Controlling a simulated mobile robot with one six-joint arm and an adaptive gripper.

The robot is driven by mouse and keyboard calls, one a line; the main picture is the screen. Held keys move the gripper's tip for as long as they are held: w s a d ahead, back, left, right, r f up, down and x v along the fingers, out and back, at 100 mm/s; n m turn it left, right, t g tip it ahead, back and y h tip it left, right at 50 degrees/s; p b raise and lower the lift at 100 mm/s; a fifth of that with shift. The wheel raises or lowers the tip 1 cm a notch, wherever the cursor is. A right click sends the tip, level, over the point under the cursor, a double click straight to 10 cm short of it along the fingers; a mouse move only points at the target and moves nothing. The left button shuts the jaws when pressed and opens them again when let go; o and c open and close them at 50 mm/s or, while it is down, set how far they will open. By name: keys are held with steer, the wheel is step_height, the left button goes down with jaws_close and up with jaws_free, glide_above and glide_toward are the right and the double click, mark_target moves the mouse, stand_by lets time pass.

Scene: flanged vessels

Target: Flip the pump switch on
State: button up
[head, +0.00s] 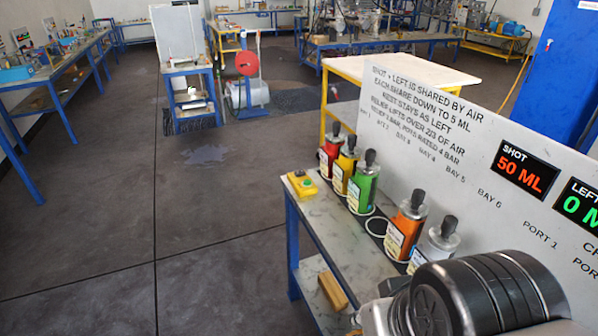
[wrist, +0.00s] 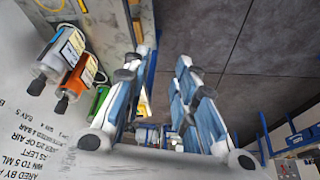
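A small yellow box (head: 301,184) with a green and a red button sits at the left end of the narrow bench; it looks like the pump switch, but its on or off state is too small to tell. My gripper (wrist: 162,62) shows in the wrist view with its blue-grey fingers apart and nothing between them. It is not visible in the head view, where my dark arm fills the lower right. A small yellow patch (wrist: 145,106) shows beside the left finger in the wrist view; I cannot tell what it is.
Red (head: 331,150), yellow (head: 345,165), green (head: 363,187), orange (head: 404,232) and grey (head: 436,243) vessels stand in a row along the bench (head: 335,222). A lettered white panel (head: 440,130) rises behind them. A wooden block (head: 333,290) lies below. Open floor (head: 200,220) lies left.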

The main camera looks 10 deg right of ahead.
jaws_close()
stand_by(1.3)
